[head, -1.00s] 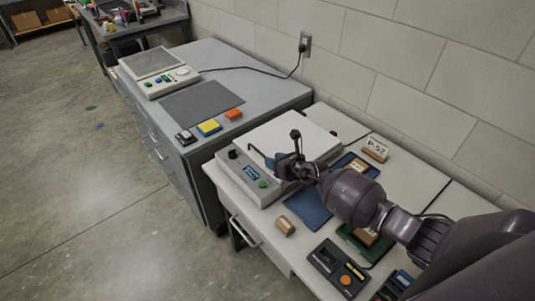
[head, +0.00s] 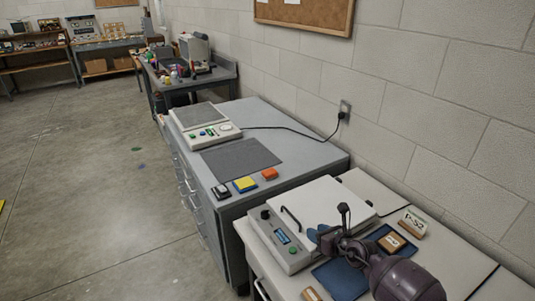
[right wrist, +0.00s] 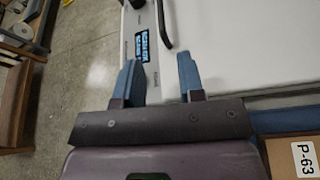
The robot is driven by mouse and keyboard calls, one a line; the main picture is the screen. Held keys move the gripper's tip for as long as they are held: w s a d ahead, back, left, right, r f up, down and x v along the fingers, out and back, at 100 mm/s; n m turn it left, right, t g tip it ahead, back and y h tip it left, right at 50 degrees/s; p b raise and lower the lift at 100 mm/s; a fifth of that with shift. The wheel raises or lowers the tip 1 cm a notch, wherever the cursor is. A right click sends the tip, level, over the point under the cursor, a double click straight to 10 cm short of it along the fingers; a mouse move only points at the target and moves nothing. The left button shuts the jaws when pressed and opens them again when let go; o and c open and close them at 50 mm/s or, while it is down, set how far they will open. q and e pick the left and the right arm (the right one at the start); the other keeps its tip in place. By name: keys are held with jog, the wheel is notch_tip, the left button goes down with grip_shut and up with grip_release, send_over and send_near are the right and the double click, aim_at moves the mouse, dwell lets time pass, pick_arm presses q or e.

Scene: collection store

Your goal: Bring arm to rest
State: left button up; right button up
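My right gripper (head: 318,236) is at the front right of a white flat-lidded device (head: 325,208) on the near bench. Its blue fingers stand apart in the right wrist view (right wrist: 158,78), with nothing held between them. The device's grey panel has a small lit display (head: 282,237), also in the right wrist view (right wrist: 142,46). A black handle (head: 291,217) shows on the lid's left edge. My right arm hides part of the bench. My left gripper is not in view.
A blue mat (head: 340,280), a blue tray (head: 382,233) with a brown block and a P-52 card (head: 413,222) are close to my right arm. The grey cabinet (head: 300,150) holds another device (head: 204,125) and coloured blocks.

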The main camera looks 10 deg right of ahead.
jog(key=shift+w+r+m, duration=0.15)
jog(key=shift+r+m, duration=0.05)
jog(key=shift+m, duration=0.1)
notch_tip(320, 180, up, 8)
jog(key=s+a+m+t+h, duration=0.1)
jog(key=m+t, duration=0.2)
jog(key=m, duration=0.7)
jog(key=s+m+t+h, duration=0.2)
jog(key=m, duration=0.7)
jog(key=s+f+m+g+h, duration=0.1)
jog(key=s+f+m+g, duration=0.1)
jog(key=s+f+m, duration=0.2)
jog(key=s+d+f+m+g+h+b, duration=0.1)
jog(key=s+f+m, duration=0.4)
jog(key=s, duration=0.8)
jog(key=s+f+m+g+b, duration=0.1)
jog(key=s+f+m+g, duration=0.1)
jog(key=s+f+m, duration=0.3)
jog(key=shift+s+d+f+m+g+h, duration=0.1)
jog(key=shift+s+m+g+h, duration=0.1)
jog(key=shift+s+m, duration=0.8)
jog(key=shift+s+d+f+m+g+h, duration=0.1)
jog(key=shift+s+m+g+h, duration=0.1)
jog(key=shift+s+m, duration=0.8)
